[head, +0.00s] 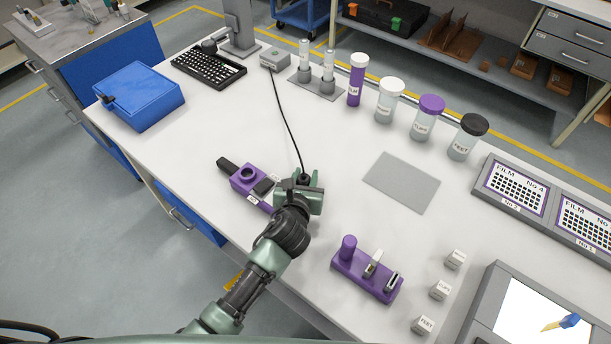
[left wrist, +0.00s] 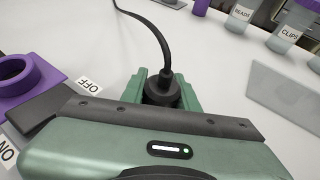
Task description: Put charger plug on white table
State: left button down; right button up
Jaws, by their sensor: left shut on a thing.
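The black charger plug (left wrist: 161,84) sits between the green fingers of my left gripper (head: 305,182), with its cable rising from the top. The gripper is shut on it. In the head view the plug is mostly hidden by the gripper, and the cable runs back to a small grey box (head: 274,58). The gripper is low over the white table (head: 335,220), just right of the purple charging dock (head: 246,179) with its OFF and ON labels. I cannot tell whether the plug touches the table. My right gripper is not in view.
A purple tool holder (head: 366,275) and small labelled blocks (head: 440,290) stand at the front right. A grey mat (head: 402,182) lies to the right. Labelled jars (head: 389,103) line the back. A blue box (head: 140,95) is at the left.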

pick_arm(q)
jog(key=shift+f, duration=0.15)
jog(key=c, duration=1.3)
grip_release()
jog(key=shift+f, duration=0.1)
jog(key=shift+c, duration=0.2)
jog(key=shift+s+a+r, duration=0.1)
jog(key=shift+s+r, duration=0.2)
jog(key=v, duration=1.1)
jog(key=shift+s+r, duration=0.2)
jog(key=shift+r, duration=0.05)
